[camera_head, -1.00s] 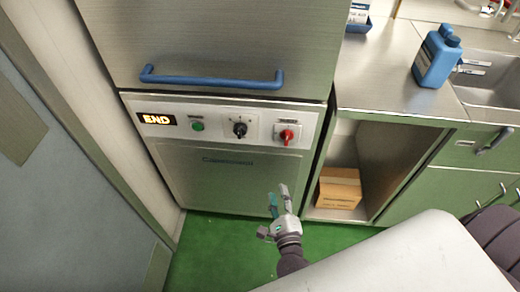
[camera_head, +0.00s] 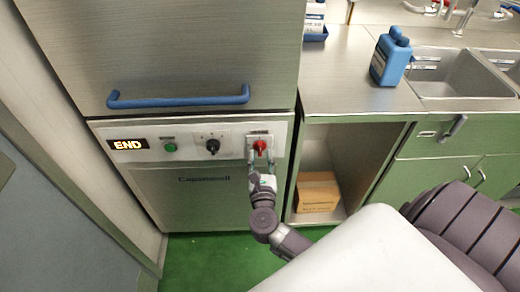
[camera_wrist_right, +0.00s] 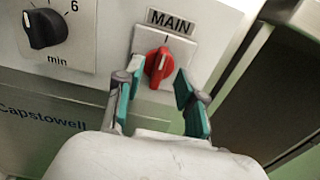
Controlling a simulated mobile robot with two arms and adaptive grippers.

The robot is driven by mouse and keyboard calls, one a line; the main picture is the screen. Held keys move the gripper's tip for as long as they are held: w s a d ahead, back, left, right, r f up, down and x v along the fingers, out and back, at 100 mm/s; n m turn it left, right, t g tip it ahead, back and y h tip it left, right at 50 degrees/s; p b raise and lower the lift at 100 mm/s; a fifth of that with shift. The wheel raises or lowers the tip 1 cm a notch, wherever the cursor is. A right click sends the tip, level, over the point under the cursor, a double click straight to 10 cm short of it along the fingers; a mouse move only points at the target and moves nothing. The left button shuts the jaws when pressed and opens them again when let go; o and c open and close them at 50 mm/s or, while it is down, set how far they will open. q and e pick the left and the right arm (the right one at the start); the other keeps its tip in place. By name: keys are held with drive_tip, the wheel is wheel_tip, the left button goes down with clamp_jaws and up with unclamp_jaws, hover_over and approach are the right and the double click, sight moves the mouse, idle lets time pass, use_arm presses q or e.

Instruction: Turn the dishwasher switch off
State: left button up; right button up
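The dishwasher (camera_head: 140,190) has a control panel with a lit END display (camera_head: 128,145). The red main switch (camera_head: 260,146) is at the panel's right end. In the right wrist view the red knob (camera_wrist_right: 158,64) sits on a white plate under a MAIN label, its pointer up and slightly tilted right. My right gripper (camera_head: 261,163) is just in front of the switch. In the right wrist view its teal-padded fingers (camera_wrist_right: 160,90) are open, one to each side of the knob's lower part; I cannot tell whether they touch it. My left gripper is not in view.
A green button (camera_head: 170,147) and a black dial (camera_head: 212,146) are left of the switch. A blue handle bar (camera_head: 179,100) juts out above the panel. An open cabinet with a cardboard box (camera_head: 318,192) is to the right. A blue bottle (camera_head: 391,58) stands on the counter.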

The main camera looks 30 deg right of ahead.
sight(260, 149)
drive_tip(key=shift+x, duration=1.4)
drive_tip(key=shift+a, duration=0.1)
clamp_jaws()
